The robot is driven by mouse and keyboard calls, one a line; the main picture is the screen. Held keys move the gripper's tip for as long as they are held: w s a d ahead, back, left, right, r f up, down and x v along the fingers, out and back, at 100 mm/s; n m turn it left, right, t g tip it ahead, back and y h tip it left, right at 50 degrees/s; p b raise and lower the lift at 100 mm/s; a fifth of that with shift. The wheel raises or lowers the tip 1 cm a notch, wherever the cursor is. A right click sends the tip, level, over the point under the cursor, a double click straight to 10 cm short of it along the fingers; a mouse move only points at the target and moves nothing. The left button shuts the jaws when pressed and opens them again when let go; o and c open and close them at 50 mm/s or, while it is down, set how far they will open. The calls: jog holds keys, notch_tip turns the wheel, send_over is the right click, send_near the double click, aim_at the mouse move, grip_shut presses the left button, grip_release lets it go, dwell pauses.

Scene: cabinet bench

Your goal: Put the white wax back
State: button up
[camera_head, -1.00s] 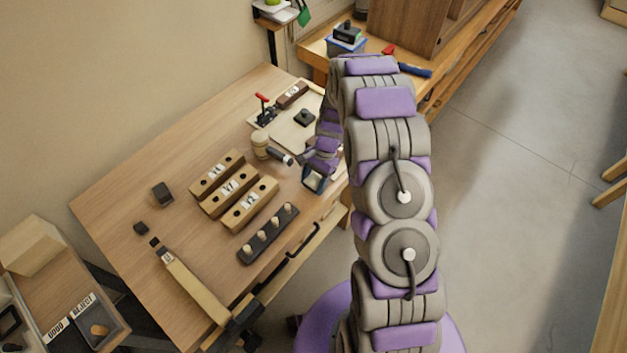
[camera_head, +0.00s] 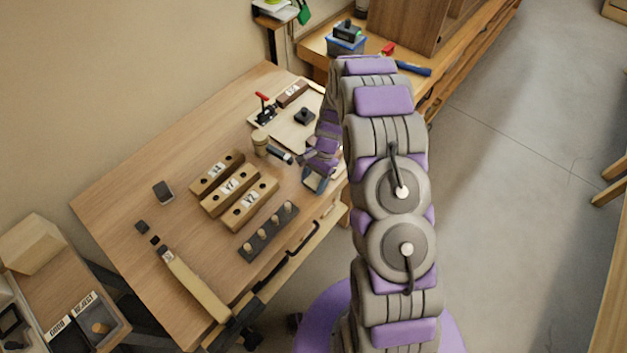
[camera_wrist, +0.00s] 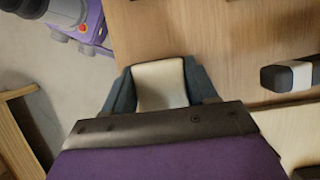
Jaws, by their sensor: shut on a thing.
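My gripper (camera_head: 317,180) is low at the right front edge of the wooden bench (camera_head: 120,190). In the wrist view my gripper (camera_wrist: 160,88) has its two dark fingers shut on a pale cream block, which looks like the white wax (camera_wrist: 160,82). The block fills the space between the fingers, and its lower end is hidden by the gripper's body. In the head view the held block cannot be made out.
Left of my gripper lie a dark-headed tool (camera_head: 279,155) and several wooden blocks with holes (camera_head: 232,190). A dark peg rack (camera_head: 268,232) is near the front edge. A board with a red-handled clamp (camera_head: 264,108) is behind. Bare bench top lies left.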

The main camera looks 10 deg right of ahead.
jog(key=shift+f, duration=0.15)
jog(key=o, duration=1.2)
jog(key=shift+o, duration=0.4)
jog(key=shift+p+v, duration=1.55)
jog(key=shift+v, duration=2)
